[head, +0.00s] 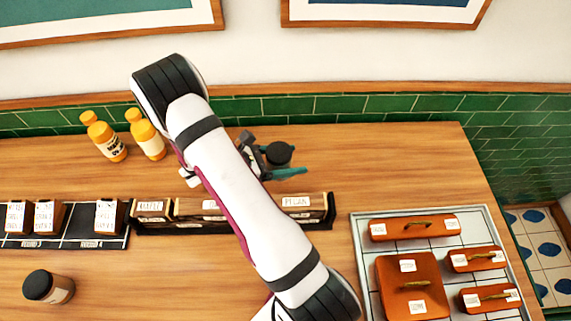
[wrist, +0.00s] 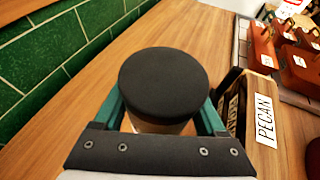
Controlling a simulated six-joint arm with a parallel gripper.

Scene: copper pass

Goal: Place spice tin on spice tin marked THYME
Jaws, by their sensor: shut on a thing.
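My gripper (head: 278,163) is behind the wooden boxes, with my arm crossing the middle of the head view. In the wrist view its green fingers (wrist: 161,112) are shut on a spice tin (wrist: 164,84) with a round black lid. The held tin's dark lid also shows in the head view (head: 280,152). Its label is hidden, and I cannot tell whether it touches the counter.
A row of labelled wooden boxes, one marked PECAN (wrist: 264,122), lies beside the held tin. Yellow-capped bottles (head: 148,140) stand at the back left. A black rack (head: 80,240) holds small labelled blocks. A tray (head: 358,235) with copper lidded pans is at right. Bare counter surrounds the front-left tin.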

